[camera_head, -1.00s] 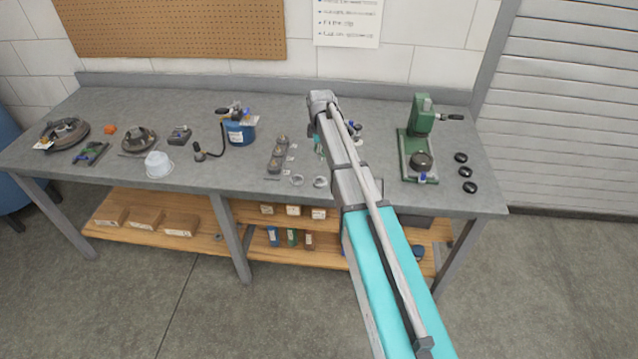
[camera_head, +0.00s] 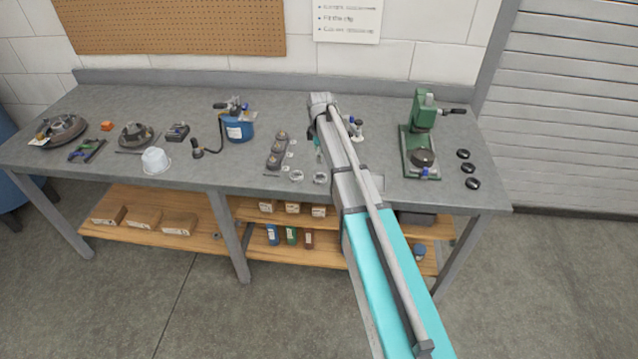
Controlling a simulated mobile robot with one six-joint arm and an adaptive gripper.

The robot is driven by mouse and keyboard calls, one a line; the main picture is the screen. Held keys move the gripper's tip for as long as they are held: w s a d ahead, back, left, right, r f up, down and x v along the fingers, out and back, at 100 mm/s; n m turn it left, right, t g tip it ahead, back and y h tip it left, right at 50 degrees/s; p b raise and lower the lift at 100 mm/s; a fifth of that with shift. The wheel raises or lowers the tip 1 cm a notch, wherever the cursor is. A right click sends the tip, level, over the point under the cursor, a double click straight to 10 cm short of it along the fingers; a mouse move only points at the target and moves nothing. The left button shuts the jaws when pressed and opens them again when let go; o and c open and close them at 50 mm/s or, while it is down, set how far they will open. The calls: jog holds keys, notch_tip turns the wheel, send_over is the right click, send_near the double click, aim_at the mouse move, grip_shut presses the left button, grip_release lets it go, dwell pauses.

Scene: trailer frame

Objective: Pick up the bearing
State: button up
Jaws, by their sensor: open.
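Two small pale metal rings lie near the front edge of the grey workbench (camera_head: 330,190): a left ring (camera_head: 297,176) and a right ring (camera_head: 320,178). They look like bearings, but are too small to tell apart in detail. My arm reaches over the bench from the front right. My gripper (camera_head: 318,155) shows partly beside the arm, just behind the right ring and apart from it. It is open with nothing seen in it. Its far side is hidden by my arm.
A blue container (camera_head: 238,130) stands farther left. A green press (camera_head: 423,150) stands right, beside several black discs (camera_head: 469,168). Bare bench lies between the blue container and the tray.

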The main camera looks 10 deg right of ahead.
jog(key=b, duration=0.5)
send_over(320, 175)
jog(key=s, duration=0.1)
jog(key=shift+s+a+f, duration=0.1)
jog(key=shift+f, duration=1.25)
jog(key=shift+s+f, duration=0.1)
jog(key=shift+f, duration=1.2)
jog(key=shift+f, duration=0.1)
jog(key=shift+w+f+b, duration=0.15)
jog(key=shift+f+b, duration=2.35)
jog(key=c, duration=1.2)
jog(key=shift+r, duration=0.15)
jog(key=shift+r+p, duration=0.95)
jog(key=shift+p, duration=0.15)
jog(key=s+a+r+p, duration=0.1)
jog(key=s+r+p, duration=0.9)
jog(key=s, duration=0.4)
jog(key=shift+r+p, duration=0.4)
jog(key=shift+p, duration=0.05)
